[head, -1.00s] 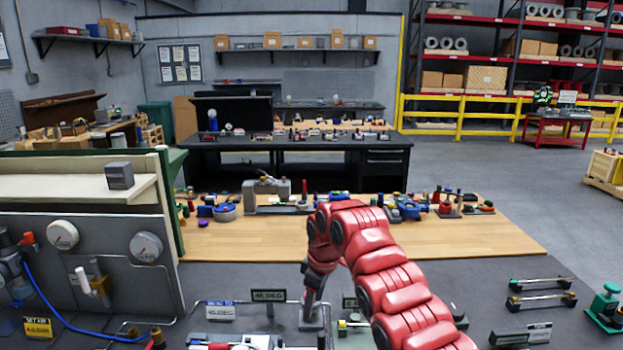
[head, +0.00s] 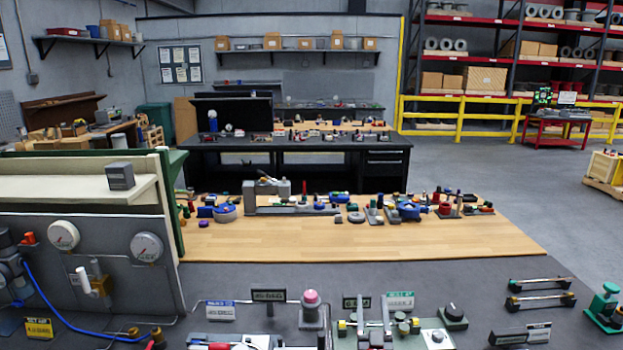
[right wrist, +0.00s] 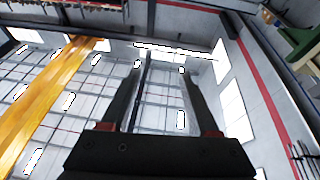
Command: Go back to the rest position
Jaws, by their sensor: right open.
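My right gripper (right wrist: 160,70) shows in the right wrist view. Its two dark fingers are apart with nothing between them, and it faces the ceiling and high windows. Neither arm shows in the head view, and my left gripper is in no view. The head view shows the grey bench (head: 390,285) in front of me. A block with a pink-topped knob (head: 311,298) stands upright at its front middle. A panel with two round gauges (head: 146,247) is at the left.
A wooden work surface (head: 350,238) with several small parts along its back edge lies beyond the grey bench. Several fixtures and a black knob (head: 452,312) sit along the front right. A green-based device (head: 605,305) stands far right. Open floor lies at the right.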

